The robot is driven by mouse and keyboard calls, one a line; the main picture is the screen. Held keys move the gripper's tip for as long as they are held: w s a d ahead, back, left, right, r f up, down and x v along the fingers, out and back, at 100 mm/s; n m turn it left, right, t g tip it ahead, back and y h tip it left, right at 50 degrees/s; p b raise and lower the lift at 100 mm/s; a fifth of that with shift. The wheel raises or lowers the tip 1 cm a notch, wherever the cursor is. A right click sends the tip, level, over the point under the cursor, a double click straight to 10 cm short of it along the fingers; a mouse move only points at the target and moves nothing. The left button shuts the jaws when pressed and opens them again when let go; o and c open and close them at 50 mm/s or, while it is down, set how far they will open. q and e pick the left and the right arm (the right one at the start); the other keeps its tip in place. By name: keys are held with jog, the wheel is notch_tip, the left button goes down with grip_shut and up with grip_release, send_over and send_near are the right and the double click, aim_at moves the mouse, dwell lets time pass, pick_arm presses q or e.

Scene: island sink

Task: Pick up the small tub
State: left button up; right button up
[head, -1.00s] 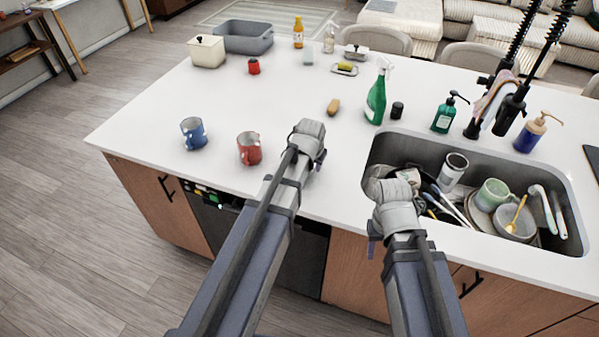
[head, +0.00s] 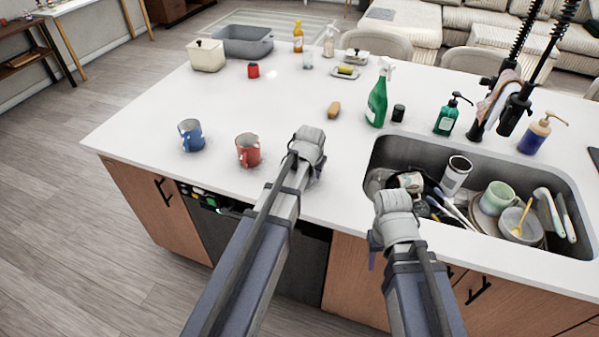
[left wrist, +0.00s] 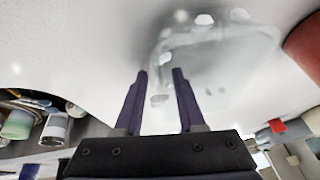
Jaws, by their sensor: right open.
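Which thing is the small tub is not certain. A small red tub-like can (head: 253,70) stands at the back left, in front of a cream lidded pot (head: 207,55). A small black cylinder (head: 398,113) stands beside the green spray bottle (head: 377,98). My left gripper (head: 316,166) is over the counter, right of the red mug (head: 248,150) and well short of both.
A grey basin (head: 248,42) stands at the back left.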

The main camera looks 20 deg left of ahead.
dwell(0.3)
pick_arm(q)
grip_shut()
dwell(1.3)
